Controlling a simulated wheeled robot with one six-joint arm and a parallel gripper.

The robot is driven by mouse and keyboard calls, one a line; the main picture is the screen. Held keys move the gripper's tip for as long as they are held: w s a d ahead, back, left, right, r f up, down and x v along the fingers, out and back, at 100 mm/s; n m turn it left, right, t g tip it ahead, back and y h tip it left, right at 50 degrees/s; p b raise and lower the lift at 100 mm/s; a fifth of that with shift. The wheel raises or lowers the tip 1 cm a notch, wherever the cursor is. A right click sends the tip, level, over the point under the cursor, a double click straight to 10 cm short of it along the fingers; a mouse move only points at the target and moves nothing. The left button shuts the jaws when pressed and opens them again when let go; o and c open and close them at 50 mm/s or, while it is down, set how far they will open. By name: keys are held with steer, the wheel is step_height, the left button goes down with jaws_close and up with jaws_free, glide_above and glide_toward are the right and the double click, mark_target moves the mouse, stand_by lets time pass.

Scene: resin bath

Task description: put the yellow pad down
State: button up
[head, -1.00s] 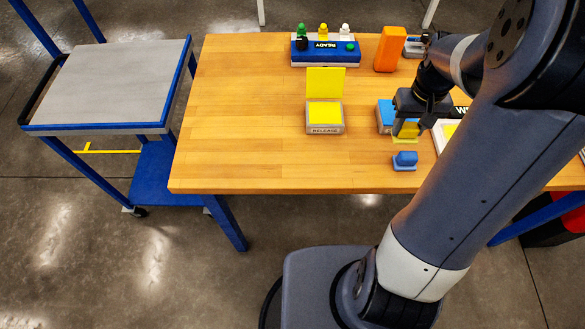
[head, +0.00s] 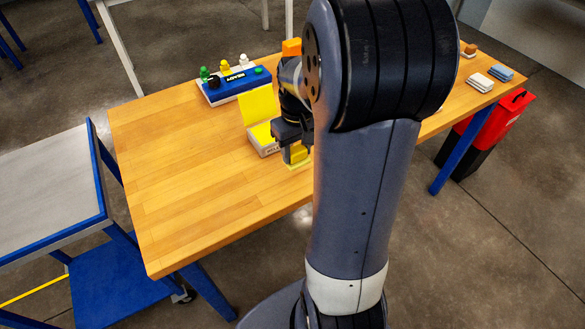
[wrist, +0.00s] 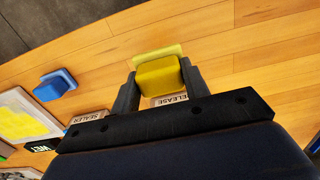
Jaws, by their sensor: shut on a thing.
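My gripper (wrist: 158,84) is shut on the yellow pad (wrist: 158,76), a yellow block grip on a flat paler yellow plate. In the head view my gripper (head: 296,148) points down with the pad (head: 298,154) between its fingers, close to the wooden table. I cannot tell whether the plate touches the table. The pad is just in front of the box labelled RELEASE (head: 266,149), which has a yellow inside and a raised yellow lid (head: 260,105). In the wrist view the RELEASE label (wrist: 170,100) is partly hidden behind my gripper.
A blue pad (wrist: 55,84) lies on the table, with a white tray with yellow inside (wrist: 42,104) and a SEALER label (wrist: 90,116) nearby. A blue READY panel (head: 235,85) stands at the back. The table's left part (head: 175,165) is clear.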

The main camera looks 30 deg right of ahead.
mark_target(297, 164)
steer(key=shift+f, duration=2.7)
steer(key=shift+f, duration=0.1)
steer(key=shift+f, duration=0.15)
steer(key=o, duration=0.9)
step_height(297, 164, up, 12)
steer(key=shift+r, duration=0.25)
steer(key=shift+f, duration=0.1)
